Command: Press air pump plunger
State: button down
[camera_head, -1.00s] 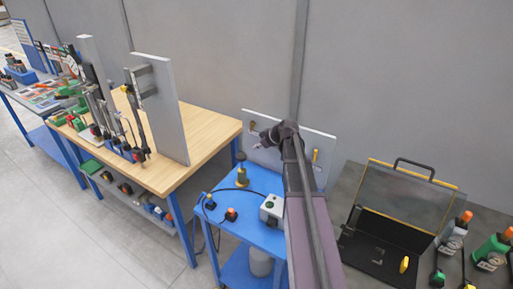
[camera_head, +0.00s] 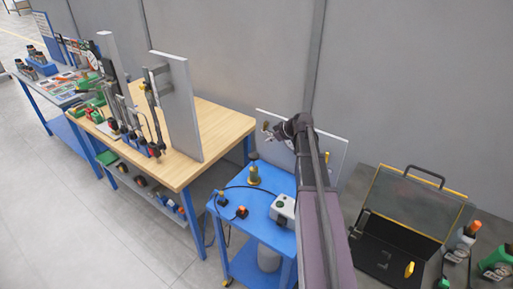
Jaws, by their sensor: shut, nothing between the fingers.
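A small olive-yellow upright device with a dark knob on top, which looks like the air pump (camera_head: 254,177), stands at the back of the blue cart (camera_head: 246,229). Its dark top knob looks like the plunger (camera_head: 253,157) and is standing up. My gripper (camera_head: 267,131) is shut and empty. It shows above the pump and slightly right of it in the picture, in front of the upright pale panel, apart from the plunger. The fingertips are small and dark against the panel.
A white-grey box (camera_head: 284,211) with a green button and a black cable sits on the cart. A wooden workbench (camera_head: 215,128) with upright panels is left. An open black case (camera_head: 396,235) is right.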

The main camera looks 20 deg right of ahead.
jog(key=shift+r+p, duration=0.5)
jog(key=shift+r, duration=0.35)
jog(key=shift+f, duration=0.15)
jog(key=b, duration=0.7)
send_over(252, 153)
jog(key=s+d, duration=0.1)
jog(key=s, duration=0.1)
notch_tip(252, 153, down, 7)
jog(key=shift+d+f, duration=0.1)
jog(key=shift+d, duration=0.05)
jog(key=shift+f+b, duration=1.8)
jog(key=shift+b, duration=0.25)
jog(key=shift+f, duration=0.1)
